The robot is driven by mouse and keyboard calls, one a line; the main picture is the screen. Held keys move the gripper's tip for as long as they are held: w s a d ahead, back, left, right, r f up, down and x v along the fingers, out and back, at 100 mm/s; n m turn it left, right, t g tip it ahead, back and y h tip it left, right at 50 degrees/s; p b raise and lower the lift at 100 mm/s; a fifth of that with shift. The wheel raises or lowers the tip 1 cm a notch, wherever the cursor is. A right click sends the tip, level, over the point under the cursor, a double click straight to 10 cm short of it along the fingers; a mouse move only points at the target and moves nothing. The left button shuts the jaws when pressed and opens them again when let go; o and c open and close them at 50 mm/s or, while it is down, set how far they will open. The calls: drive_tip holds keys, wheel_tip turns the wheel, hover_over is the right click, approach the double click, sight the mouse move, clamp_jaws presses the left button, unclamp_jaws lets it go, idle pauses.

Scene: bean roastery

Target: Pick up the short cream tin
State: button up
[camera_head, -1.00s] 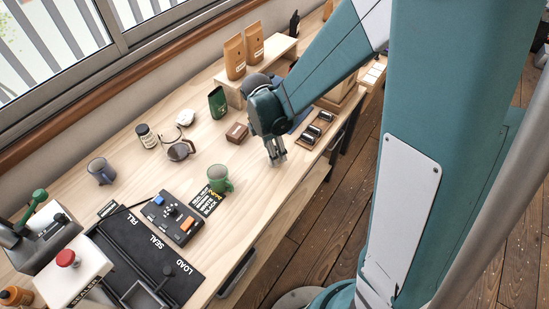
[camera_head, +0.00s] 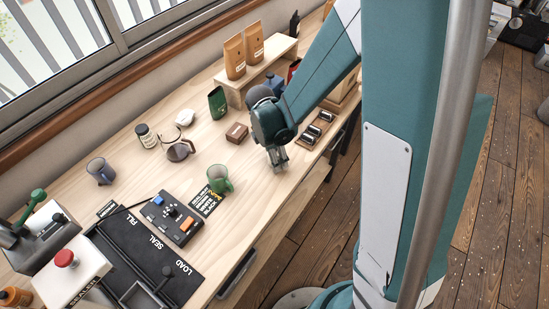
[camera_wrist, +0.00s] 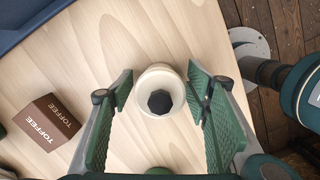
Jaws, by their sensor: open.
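A round cream object, which looks like the short cream tin (camera_wrist: 146,106), stands on the pale wooden bench in the wrist view. A dark many-sided patch or knob is at the middle of its top. My gripper (camera_head: 279,158) is open above the bench near its front edge. In the wrist view the two green fingers stand on either side of the tin, with a gap on both sides. Nothing is held. I cannot make out the tin in the head view, where my gripper may hide it.
A brown toffee box (camera_wrist: 45,125) lies left of the fingers and also shows in the head view (camera_head: 237,132). A green mug (camera_head: 220,179) is to the left. Dark cylinders on a wooden rack (camera_head: 318,128) are to the right. The bench's front edge is close.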

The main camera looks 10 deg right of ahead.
drive_tip(key=c, duration=1)
drive_tip(key=shift+o, duration=0.2)
drive_tip(key=shift+r, duration=0.15)
drive_tip(key=shift+r+p, duration=0.55)
drive_tip(key=shift+r, duration=4.3)
